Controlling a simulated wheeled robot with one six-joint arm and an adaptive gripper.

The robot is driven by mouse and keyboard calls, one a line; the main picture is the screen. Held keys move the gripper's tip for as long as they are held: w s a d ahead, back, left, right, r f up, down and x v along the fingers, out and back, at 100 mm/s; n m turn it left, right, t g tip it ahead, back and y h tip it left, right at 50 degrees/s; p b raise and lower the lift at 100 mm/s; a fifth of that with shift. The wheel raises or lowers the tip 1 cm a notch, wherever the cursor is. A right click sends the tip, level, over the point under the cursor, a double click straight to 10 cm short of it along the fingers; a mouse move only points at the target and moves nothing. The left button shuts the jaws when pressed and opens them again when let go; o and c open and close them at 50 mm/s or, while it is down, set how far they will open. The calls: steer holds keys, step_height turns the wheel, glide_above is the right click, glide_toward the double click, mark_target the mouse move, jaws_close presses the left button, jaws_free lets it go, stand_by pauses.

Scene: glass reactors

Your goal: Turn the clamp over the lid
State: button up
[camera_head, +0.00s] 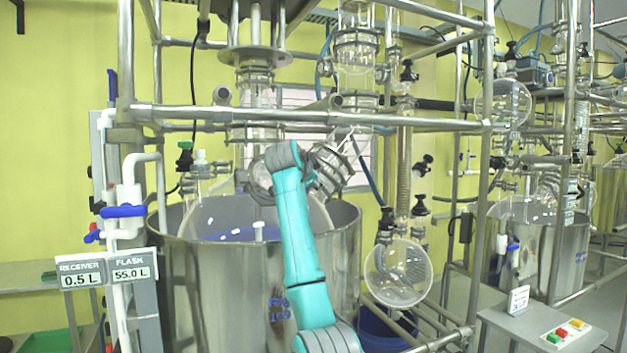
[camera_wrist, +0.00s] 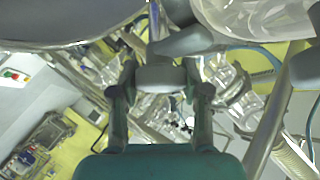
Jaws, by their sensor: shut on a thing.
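In the wrist view my gripper (camera_wrist: 160,78) is closed around a short grey rounded piece (camera_wrist: 160,77), apparently the clamp's handle. A grey bar (camera_wrist: 187,42) lies just beyond it, close to a rounded clear glass part at the upper right. In the head view my teal and grey arm (camera_head: 299,245) reaches up in front of the reactor vessel, and its wrist is among glass and metal fittings above the vessel. The fingers and the clamp cannot be made out clearly there. The lid is mostly hidden behind my arm, and I cannot tell how the clamp sits on it.
A steel vessel (camera_head: 215,290) surrounds the large glass flask (camera_head: 205,215). Metal frame bars (camera_head: 300,116) cross just above my wrist. A round glass receiver flask (camera_head: 398,273) hangs close on the right. A label sign (camera_head: 104,272) and blue-handled valve (camera_head: 123,211) stand left.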

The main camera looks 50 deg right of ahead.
stand_by(0.4)
steer(key=o, duration=1.1)
steer(key=shift+o, duration=0.2)
steer(key=v, duration=1.2)
steer(key=shift+w, duration=0.15)
